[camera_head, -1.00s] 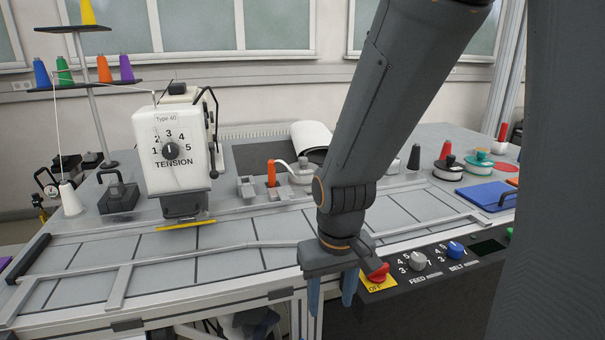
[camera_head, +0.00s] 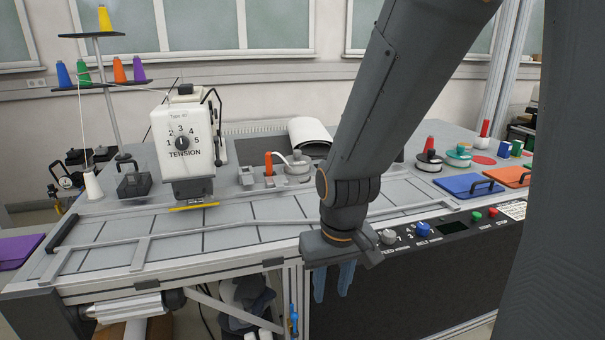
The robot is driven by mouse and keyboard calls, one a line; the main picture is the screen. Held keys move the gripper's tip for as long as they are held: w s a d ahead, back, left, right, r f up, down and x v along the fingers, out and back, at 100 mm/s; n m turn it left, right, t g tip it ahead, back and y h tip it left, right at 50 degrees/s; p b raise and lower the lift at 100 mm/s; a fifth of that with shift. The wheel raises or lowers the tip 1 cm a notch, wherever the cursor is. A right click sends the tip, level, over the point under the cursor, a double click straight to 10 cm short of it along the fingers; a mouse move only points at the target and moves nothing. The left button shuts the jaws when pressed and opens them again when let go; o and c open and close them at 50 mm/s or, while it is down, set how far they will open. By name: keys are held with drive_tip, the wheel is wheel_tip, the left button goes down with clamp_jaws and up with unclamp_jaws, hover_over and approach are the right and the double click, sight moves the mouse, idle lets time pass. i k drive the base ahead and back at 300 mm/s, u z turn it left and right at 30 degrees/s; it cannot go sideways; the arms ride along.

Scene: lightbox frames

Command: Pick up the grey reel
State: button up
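I cannot pick out a clearly grey reel. A reel with dark and pale parts (camera_head: 429,164) lies on the right of the bench, with a red cone showing just above it. A green-and-white reel (camera_head: 458,156) lies to its right. My gripper (camera_head: 332,295) hangs fingers down in front of the bench's front edge, well left of and nearer than these reels. Its two blue fingers are apart with nothing seen between them. My arm hides part of the bench behind it.
A white tension machine (camera_head: 184,140) stands at the back left. Blue (camera_head: 462,185) and orange (camera_head: 508,176) handled plates lie at the right. A control panel (camera_head: 453,228) lines the front edge. A silver roller (camera_head: 125,307) is low at left.

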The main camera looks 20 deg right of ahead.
sight(300, 163)
drive_tip(key=k, duration=0.9)
drive_tip(key=z, duration=0.7)
drive_tip(key=i, duration=1.05)
drive_tip(key=u, duration=0.6)
drive_tip(key=i, duration=0.7)
drive_tip(key=u, duration=0.1)
